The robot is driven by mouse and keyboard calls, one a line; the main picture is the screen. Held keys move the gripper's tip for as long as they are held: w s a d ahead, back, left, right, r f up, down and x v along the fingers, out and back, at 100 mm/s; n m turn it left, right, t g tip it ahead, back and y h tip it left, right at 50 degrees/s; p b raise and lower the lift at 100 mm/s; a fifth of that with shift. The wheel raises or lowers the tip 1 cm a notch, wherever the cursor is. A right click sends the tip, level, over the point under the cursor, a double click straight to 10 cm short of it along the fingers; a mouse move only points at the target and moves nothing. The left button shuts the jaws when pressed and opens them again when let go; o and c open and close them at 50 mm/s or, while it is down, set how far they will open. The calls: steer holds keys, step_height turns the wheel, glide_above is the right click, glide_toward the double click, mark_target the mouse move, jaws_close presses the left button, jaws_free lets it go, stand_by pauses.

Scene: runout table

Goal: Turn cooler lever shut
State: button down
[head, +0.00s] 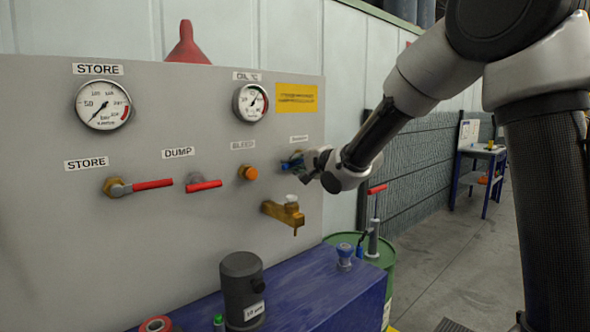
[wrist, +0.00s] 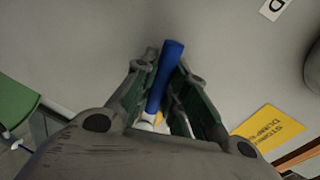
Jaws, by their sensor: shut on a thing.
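The blue-handled cooler lever (head: 291,163) is on the grey panel, below a small label too small to read. My gripper (head: 297,167) is at this lever and hides most of it in the head view. In the wrist view my gripper (wrist: 162,75) has its two fingers on either side of the blue lever (wrist: 171,62), shut on it. The handle's tip sticks out beyond the fingertips. A pale fitting shows at its lower end. How far the lever is turned is hard to tell.
Left on the panel (head: 40,215) are the red STORE lever (head: 150,185), red DUMP lever (head: 204,186) and orange BLEED knob (head: 248,173). A brass tap (head: 285,213) juts out just below my gripper. A black cylinder (head: 242,290) stands lower down.

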steer(key=shift+r+m, duration=0.5)
steer(key=shift+m, duration=0.3)
steer(key=c, duration=1.4)
jaws_free()
steer(key=shift+c, duration=0.2)
steer(key=v, duration=1.2)
steer(key=shift+d, duration=0.2)
